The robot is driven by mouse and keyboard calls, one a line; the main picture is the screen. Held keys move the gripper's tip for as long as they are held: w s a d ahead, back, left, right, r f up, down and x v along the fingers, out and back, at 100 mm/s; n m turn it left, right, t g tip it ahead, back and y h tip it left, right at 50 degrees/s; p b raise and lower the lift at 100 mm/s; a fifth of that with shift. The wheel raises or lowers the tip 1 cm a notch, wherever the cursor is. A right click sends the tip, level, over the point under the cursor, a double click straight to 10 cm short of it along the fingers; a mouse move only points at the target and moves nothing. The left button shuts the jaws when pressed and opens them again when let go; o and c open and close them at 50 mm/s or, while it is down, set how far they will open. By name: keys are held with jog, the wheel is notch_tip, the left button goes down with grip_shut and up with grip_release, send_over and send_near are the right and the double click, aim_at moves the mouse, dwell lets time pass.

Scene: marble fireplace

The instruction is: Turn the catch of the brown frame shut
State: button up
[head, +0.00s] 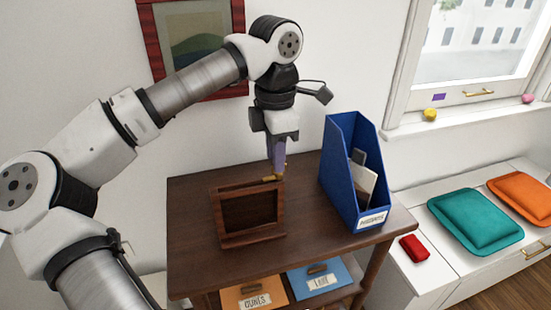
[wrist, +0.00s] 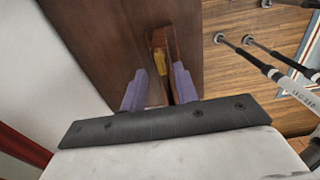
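The brown frame (head: 247,240) stands on the dark wooden table, leaning slightly, with its dark panel facing the head camera. Its small brass-coloured catch (wrist: 161,62) shows at the top edge in the wrist view. In the head view a bit of yellow (head: 279,177) shows at the frame's top right corner, just below my fingertips. My gripper (head: 278,168) points down there. In the wrist view its two lavender fingers (wrist: 159,82) are spread, with the frame's top edge and the catch between or just beyond them. I cannot tell whether a finger touches the catch.
A blue magazine file (head: 341,185) stands close to the right of my gripper. The table (head: 190,215) is clear left of the frame. A red-framed picture (head: 150,45) hangs on the wall behind my arm.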

notch_tip(320, 180, up, 12)
dwell(0.3)
